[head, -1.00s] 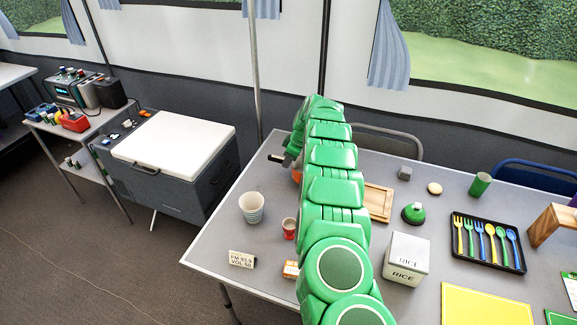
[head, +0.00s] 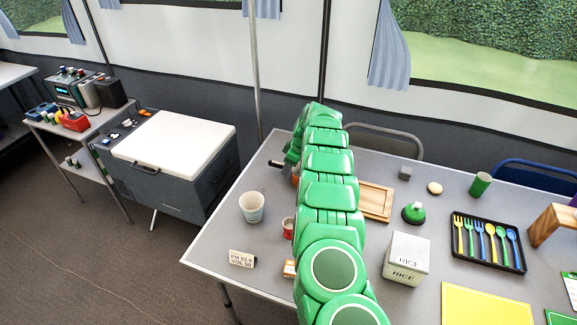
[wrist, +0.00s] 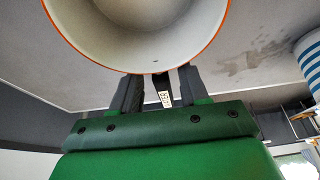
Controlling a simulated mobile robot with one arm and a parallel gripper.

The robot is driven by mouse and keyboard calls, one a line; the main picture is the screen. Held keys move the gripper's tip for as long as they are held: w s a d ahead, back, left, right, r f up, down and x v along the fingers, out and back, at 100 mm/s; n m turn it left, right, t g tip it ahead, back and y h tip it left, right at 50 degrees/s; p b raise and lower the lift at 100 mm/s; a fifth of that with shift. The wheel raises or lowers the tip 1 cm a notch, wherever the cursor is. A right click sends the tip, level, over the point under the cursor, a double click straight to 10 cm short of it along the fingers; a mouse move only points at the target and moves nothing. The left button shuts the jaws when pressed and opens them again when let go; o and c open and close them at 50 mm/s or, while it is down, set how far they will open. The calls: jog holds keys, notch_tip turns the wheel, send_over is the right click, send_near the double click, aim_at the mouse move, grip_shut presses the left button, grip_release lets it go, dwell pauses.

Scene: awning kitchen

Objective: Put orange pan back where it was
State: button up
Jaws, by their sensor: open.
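The orange pan shows in the wrist view as a pale bowl with an orange rim (wrist: 150,30), filling the top of the picture. A dark handle (wrist: 161,90) runs from it between the fingers of my gripper (wrist: 161,77). The fingers stand apart, one on each side of the handle, with gaps visible, so it is not clamped. In the head view my green arm hides most of the pan; only a small orange patch (head: 296,178) shows beside the arm, near the table's far left corner. A dark bar (head: 278,164) sticks out left there.
The table's left edge is close.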

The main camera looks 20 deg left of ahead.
jog(key=shift+r, duration=0.1)
jog(key=v, duration=1.2)
jog(key=shift+r, duration=0.15)
dwell(0.3)
